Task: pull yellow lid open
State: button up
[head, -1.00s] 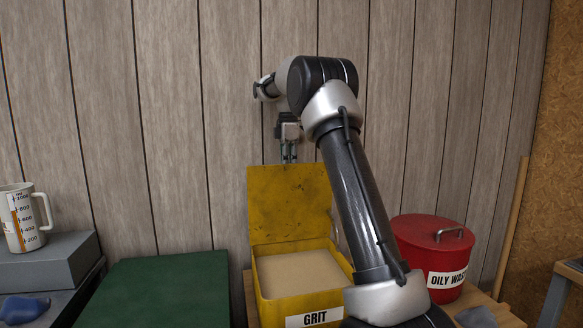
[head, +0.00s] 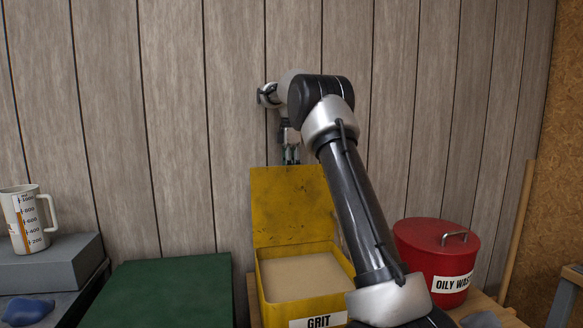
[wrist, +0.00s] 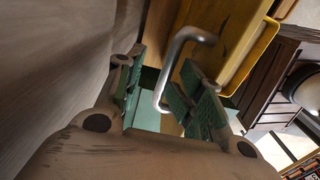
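The yellow lid (head: 292,205) stands upright, open, at the back of the yellow box marked GRIT (head: 270,284). The box holds pale sand-coloured grit. My gripper (head: 291,158) is at the top edge of the lid, its fingertips partly hidden behind it. In the wrist view my gripper (wrist: 163,95) is open, with green-padded fingers apart. A bent silver handle (wrist: 175,58) on the lid reaches into the gap between the fingers. The right finger overlaps the lid's side in the picture; whether it touches cannot be told.
A wood-plank wall (head: 190,120) stands close behind the lid and gripper. A red OILY WASTE can (head: 425,250) is right of the box. A green surface (head: 165,290) lies left. A measuring jug (head: 25,218) stands on a grey box (head: 50,262) at far left.

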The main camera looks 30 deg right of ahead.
jog(key=shift+o, duration=0.6)
jog(key=shift+s+a+f, duration=0.1)
jog(key=shift+f, duration=0.95)
jog(key=o, duration=0.6)
jog(key=r, duration=0.7)
jog(key=shift+w, duration=0.3)
jog(key=c, duration=0.7)
jog(key=shift+s+r, duration=0.1)
jog(key=shift+r, duration=0.75)
